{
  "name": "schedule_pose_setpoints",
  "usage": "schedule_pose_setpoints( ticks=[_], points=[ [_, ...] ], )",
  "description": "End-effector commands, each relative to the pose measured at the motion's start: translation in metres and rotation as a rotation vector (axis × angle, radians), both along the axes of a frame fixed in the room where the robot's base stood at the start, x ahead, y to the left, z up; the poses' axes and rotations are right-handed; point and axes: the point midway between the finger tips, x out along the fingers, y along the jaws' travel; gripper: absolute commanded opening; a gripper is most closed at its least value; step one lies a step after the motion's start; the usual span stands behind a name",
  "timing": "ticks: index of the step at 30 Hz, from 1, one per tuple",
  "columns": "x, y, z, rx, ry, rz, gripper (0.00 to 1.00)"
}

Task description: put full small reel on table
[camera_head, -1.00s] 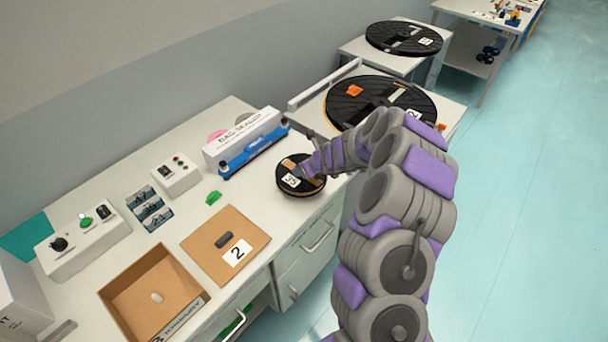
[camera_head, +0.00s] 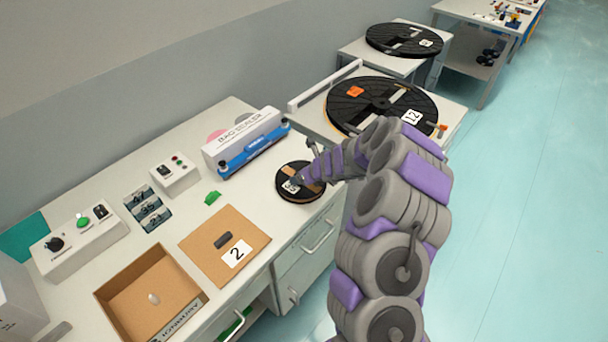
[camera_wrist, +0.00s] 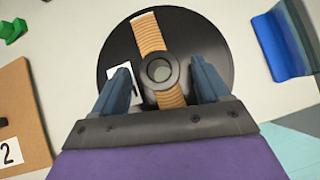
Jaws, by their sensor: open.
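The small reel (camera_head: 290,193) is black with a tan wound band and a white label. It lies flat on the white table (camera_head: 190,260), in front of the bag sealer. In the wrist view the reel (camera_wrist: 205,35) fills the upper middle, and its hub ring (camera_wrist: 160,70) sits between my fingers. My gripper (camera_wrist: 162,80) is open, with one blue finger on each side of the hub, over the reel. I cannot tell whether the fingers touch the reel. In the head view my gripper (camera_head: 300,180) partly covers the reel.
The bag sealer (camera_head: 245,142) stands behind the reel. A large black reel (camera_head: 345,110) lies on a stand to the right. A green piece (camera_head: 212,198), a brown board (camera_head: 205,255) and an open cardboard box (camera_head: 125,280) are to the left.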

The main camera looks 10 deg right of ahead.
Motion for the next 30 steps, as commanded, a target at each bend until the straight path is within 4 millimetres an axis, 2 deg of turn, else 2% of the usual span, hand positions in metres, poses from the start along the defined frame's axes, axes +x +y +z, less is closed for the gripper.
schedule_pose_setpoints(
  ticks=[5, 18, 24, 30],
  points=[
    [-0.008, -0.004, 0.013, 0.004, 0.000, -0.001, 0.75],
    [-0.057, -0.028, 0.075, 0.000, -0.001, -0.003, 0.75],
    [-0.069, -0.032, 0.089, 0.000, -0.001, 0.000, 0.75],
    [-0.071, -0.030, 0.095, -0.006, -0.011, 0.021, 0.75]
  ],
)
